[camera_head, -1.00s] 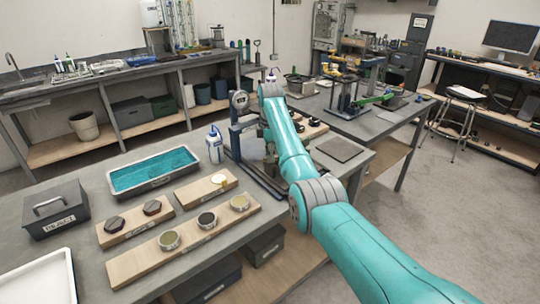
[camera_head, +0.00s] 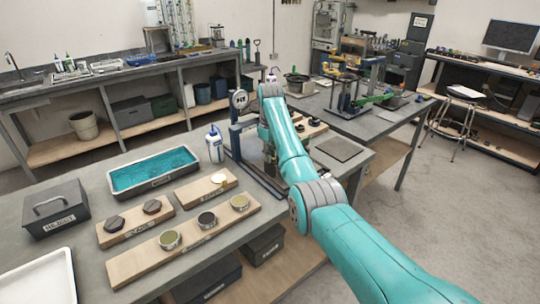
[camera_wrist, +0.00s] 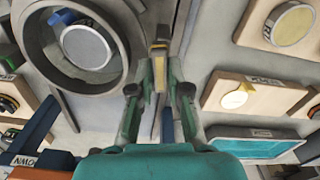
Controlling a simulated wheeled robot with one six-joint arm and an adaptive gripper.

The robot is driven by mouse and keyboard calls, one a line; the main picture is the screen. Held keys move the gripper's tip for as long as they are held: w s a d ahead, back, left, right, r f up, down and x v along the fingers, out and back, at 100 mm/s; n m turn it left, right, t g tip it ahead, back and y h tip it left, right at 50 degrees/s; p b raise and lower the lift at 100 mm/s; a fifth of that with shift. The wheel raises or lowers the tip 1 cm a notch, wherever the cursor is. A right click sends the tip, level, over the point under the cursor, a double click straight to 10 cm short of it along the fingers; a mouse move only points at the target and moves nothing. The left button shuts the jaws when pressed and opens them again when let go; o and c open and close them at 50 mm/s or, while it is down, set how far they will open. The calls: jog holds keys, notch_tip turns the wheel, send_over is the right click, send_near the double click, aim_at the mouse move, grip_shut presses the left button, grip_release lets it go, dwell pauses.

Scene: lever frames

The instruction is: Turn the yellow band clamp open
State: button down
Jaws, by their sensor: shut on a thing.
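In the wrist view, the yellow band clamp shows as a narrow yellow lever (camera_wrist: 158,82) with a grey end, standing between my fingertips. My gripper (camera_wrist: 160,92) is shut on this lever, with a green finger on each side. Left of it is a large round grey housing (camera_wrist: 35,45) with a pale disc inside and a blue piece at its upper edge. In the head view my teal arm reaches over the stand (camera_head: 237,140) on the bench and hides the clamp and the gripper's fingertips.
A white bottle (camera_head: 214,147) and a tray of teal liquid (camera_head: 155,172) stand left of the stand. Wooden boards with round parts (camera_head: 185,240) lie in front, beside a grey reject box (camera_head: 55,208). A dark flat plate (camera_head: 342,149) lies to the right.

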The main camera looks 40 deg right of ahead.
jog(key=shift+m, duration=1.1)
jog(key=c, duration=1.1)
grip_release()
